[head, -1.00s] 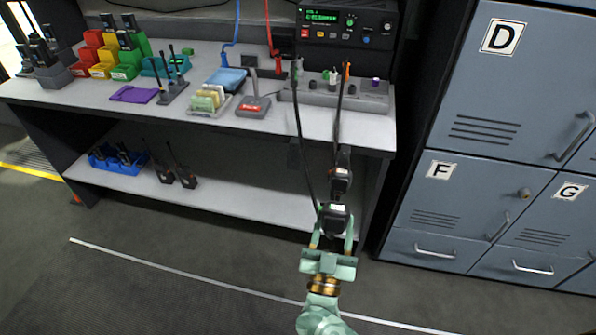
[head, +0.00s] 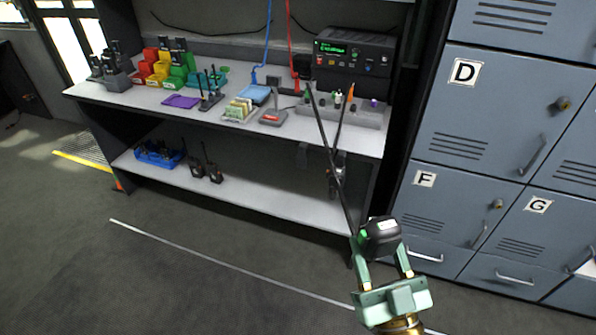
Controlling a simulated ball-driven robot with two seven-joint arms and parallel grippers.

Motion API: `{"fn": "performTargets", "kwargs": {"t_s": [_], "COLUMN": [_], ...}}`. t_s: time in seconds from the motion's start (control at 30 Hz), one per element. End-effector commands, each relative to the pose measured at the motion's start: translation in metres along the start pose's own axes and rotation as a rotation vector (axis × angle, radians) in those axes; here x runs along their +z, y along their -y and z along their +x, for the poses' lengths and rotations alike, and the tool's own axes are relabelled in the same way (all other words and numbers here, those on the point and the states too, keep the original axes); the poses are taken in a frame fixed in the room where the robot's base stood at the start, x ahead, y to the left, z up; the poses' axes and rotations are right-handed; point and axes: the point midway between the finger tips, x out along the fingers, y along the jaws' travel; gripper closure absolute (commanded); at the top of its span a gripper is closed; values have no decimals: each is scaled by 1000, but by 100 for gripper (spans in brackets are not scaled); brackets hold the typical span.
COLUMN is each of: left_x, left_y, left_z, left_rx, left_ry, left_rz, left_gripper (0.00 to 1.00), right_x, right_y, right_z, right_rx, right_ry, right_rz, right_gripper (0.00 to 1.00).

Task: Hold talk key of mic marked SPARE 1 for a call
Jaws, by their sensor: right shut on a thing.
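My right gripper (head: 381,258) is shut on a black handheld radio (head: 381,236) with a long antenna, a green light and a small pale label too small to read. It holds the radio up in front of the bench's right end, over the floor. A dark handset (head: 337,172) hangs below the bench's front edge, partly behind the antenna. I cannot tell whether it is the mic marked SPARE 1; no such marking is readable. My left gripper is not in view.
A radio set (head: 350,56) with a green display stands on the bench (head: 185,115), behind a grey holder (head: 368,117). Coloured bins, more radios and a blue tray (head: 157,156) are to the left. Lockers (head: 470,110) stand at right. The floor in front is clear.

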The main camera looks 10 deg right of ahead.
Motion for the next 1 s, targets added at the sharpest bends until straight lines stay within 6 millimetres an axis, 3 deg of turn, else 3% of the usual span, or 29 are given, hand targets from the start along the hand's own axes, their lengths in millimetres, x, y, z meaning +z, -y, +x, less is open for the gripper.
{"fn": "performTargets", "kwargs": {"t_s": [0.27,0.47,0.6,0.7,1.0], "left_x": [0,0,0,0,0], "left_y": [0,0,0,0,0], "left_z": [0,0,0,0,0], "left_rx": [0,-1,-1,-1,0], "left_ry": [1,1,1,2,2], "left_rz": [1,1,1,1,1], "left_gripper": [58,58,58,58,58], "right_x": [-6,9,29,43,49], "right_y": [4,58,100,118,123], "right_z": [12,32,30,20,16], "right_rx": [-2,-124,-235,-286,-311], "right_ry": [12,42,62,75,96], "right_rz": [7,65,116,139,153], "right_gripper": [69,69,69,69,69]}}
